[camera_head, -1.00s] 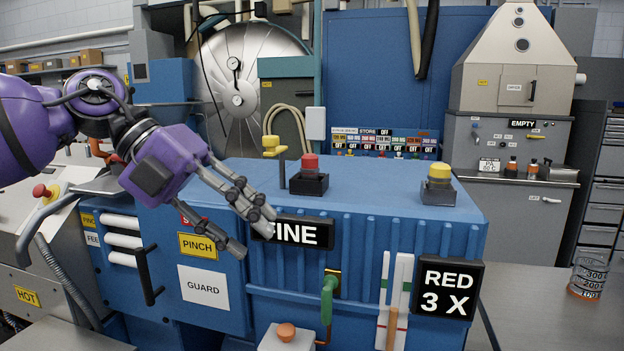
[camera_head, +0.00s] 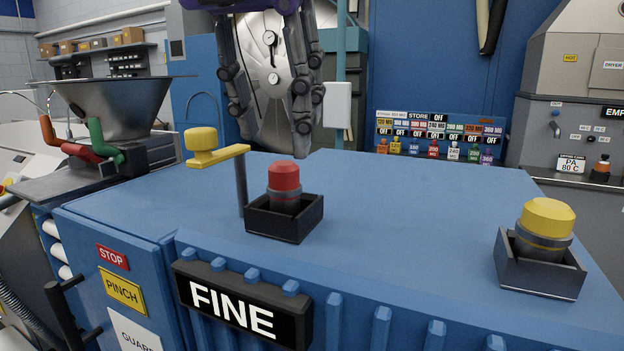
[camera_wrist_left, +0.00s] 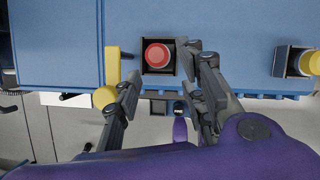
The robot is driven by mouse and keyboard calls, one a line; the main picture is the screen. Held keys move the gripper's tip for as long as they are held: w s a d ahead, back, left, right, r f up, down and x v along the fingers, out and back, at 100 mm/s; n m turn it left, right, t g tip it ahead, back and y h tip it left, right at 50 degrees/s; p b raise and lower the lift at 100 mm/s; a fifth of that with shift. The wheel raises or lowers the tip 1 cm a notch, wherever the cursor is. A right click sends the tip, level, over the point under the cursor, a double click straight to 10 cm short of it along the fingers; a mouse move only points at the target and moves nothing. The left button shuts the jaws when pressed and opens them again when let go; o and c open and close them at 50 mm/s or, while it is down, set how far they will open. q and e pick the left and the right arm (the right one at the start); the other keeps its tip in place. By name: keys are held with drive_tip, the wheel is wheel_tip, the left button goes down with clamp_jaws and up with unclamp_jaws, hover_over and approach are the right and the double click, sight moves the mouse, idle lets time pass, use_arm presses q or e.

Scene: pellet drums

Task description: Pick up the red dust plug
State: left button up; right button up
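The red dust plug (camera_head: 284,177) has a red cap on a grey body. It stands upright in a square black holder (camera_head: 284,222) on top of the blue machine. It also shows from above in the left wrist view (camera_wrist_left: 158,55). My left gripper (camera_head: 270,130) points down with its fingers apart and empty, above and seemingly a little behind the plug in the head view. In the left wrist view the plug appears between and just beyond the fingertips (camera_wrist_left: 161,65). The gripper does not appear to touch it. My right gripper is not in view.
A yellow knob (camera_head: 201,139) on an arm and post (camera_head: 241,185) stands close left of the plug. A yellow plug (camera_head: 546,217) sits in a dark holder (camera_head: 540,268) at the right. The blue top (camera_head: 415,215) between them is clear. A grey hopper (camera_head: 105,100) stands at left.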

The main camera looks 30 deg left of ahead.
sight(275, 164)
use_arm(q)
drive_tip(key=shift+s+a+f, duration=0.15)
drive_tip(key=shift+f, duration=0.4)
drive_tip(key=shift+s+a+f, duration=0.1)
drive_tip(key=shift+f, duration=0.4)
drive_tip(key=w+f, duration=0.1)
drive_tip(key=w+a+f, duration=0.1)
drive_tip(key=f, duration=0.1)
drive_tip(key=shift+w+a+f+p, duration=0.25)
drive_tip(key=shift+w+f+p, duration=0.1)
drive_tip(key=shift+w+f, duration=0.15)
drive_tip(key=shift+f, duration=0.2)
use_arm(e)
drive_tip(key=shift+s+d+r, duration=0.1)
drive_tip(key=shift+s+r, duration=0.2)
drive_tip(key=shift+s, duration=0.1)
use_arm(q)
drive_tip(key=c, duration=0.8)
clamp_jaws()
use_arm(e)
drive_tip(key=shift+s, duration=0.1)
use_arm(q)
drive_tip(key=shift+r, duration=0.1)
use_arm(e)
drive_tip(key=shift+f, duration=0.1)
